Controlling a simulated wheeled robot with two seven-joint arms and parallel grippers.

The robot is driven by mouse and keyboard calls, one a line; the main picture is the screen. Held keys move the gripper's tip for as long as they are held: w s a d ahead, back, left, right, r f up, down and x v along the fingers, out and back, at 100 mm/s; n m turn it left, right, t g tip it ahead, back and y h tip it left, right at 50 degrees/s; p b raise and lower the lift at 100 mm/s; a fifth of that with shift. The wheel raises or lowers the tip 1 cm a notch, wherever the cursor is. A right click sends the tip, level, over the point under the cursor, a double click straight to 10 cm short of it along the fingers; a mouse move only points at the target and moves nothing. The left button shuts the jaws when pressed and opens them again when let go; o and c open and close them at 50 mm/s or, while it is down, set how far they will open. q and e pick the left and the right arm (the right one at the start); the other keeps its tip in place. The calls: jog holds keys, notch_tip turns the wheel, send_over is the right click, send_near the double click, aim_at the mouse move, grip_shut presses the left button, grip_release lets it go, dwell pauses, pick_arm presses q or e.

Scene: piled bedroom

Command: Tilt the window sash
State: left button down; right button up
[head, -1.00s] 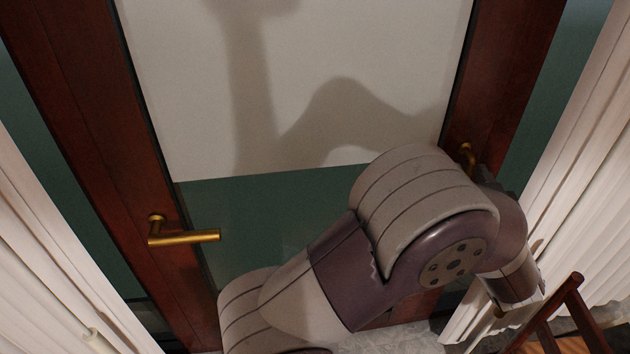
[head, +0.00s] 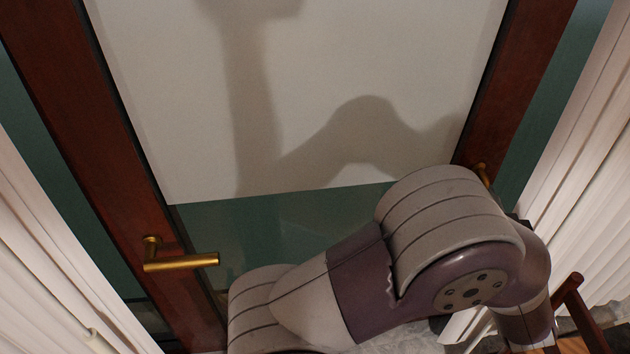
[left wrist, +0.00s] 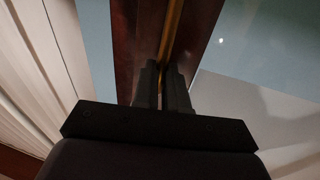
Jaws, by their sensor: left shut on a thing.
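The window sash has a dark red-brown frame (head: 80,130) around a pane (head: 340,60), pale above and green below. It leans toward me at the top. A brass handle (head: 182,262) on the left stile points right and is free. A second brass handle (head: 482,172) on the right stile is mostly hidden behind my arm. In the left wrist view, my left gripper (left wrist: 164,80) is shut on a brass handle bar (left wrist: 171,35) running along the red-brown frame. The gripper's fingers are hidden in the head view. My right gripper is not in view.
White pleated curtains hang at the left (head: 50,250) and right (head: 575,150), close to the frame. A red-brown wooden piece of furniture (head: 570,300) stands at the lower right, near my arm. Dark green wall or glass shows beyond the frame.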

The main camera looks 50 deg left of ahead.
pick_arm(q)
jog(key=c, duration=1.2)
grip_release()
jog(key=shift+s+d, duration=0.1)
jog(key=shift+d, duration=0.1)
jog(key=v, duration=0.6)
jog(key=shift+s+d, duration=0.2)
jog(key=shift+s, duration=0.05)
